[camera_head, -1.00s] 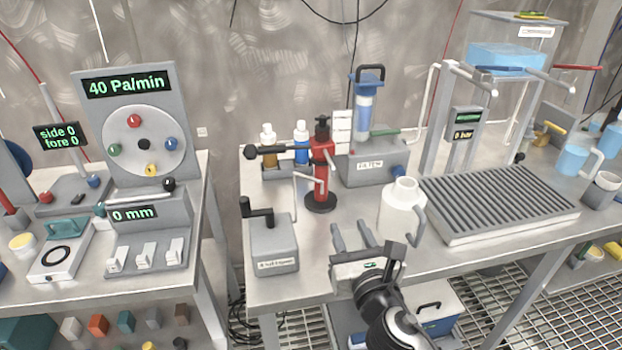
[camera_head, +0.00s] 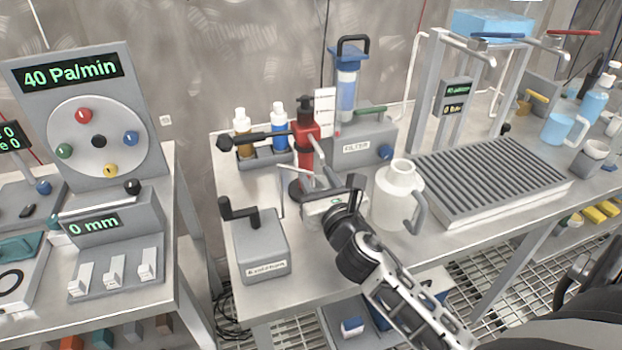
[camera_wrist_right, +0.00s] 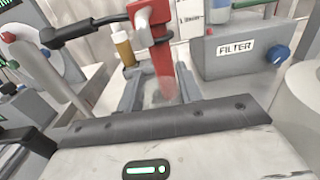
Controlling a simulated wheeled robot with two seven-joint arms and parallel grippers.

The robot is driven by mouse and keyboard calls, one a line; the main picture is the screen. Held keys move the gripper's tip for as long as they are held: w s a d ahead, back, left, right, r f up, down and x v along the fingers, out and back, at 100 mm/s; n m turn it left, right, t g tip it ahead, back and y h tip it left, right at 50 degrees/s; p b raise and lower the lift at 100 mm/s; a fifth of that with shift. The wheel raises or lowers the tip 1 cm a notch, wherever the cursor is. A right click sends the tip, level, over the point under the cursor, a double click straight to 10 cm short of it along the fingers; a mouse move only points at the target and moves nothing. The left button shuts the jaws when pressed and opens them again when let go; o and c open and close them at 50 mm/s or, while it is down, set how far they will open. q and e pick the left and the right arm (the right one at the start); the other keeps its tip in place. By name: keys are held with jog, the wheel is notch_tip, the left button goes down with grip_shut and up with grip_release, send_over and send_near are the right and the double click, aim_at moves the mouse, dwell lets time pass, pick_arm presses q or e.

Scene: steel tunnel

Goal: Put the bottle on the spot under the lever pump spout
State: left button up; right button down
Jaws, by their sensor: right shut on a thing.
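My right gripper (camera_head: 314,182) is right in front of the pump, low over the bench. In the wrist view its two grey fingers (camera_wrist_right: 160,82) stand apart, shut on a faint see-through thing, which seems to be a clear bottle (camera_wrist_right: 161,94). The pump column is behind it. The spot under the spout cannot be made out. My left gripper is not in view.
A grey box with a crank (camera_head: 261,240) stands left of my gripper and a white jug (camera_head: 396,192) close on its right. Behind are a rack with a brown bottle (camera_head: 243,135) and a blue bottle (camera_head: 280,128), and the filter box (camera_head: 362,150). A ribbed tray (camera_head: 490,180) is farther right.

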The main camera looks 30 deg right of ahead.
jog(key=shift+s+r, duration=0.2)
jog(key=shift+s, duration=0.05)
jog(key=shift+f, duration=0.25)
jog(key=c, duration=0.9)
grip_release()
jog(key=shift+r, duration=0.15)
jog(key=shift+b+v, duration=1)
jog(key=shift+v, duration=4.95)
jog(key=shift+a+r, duration=0.1)
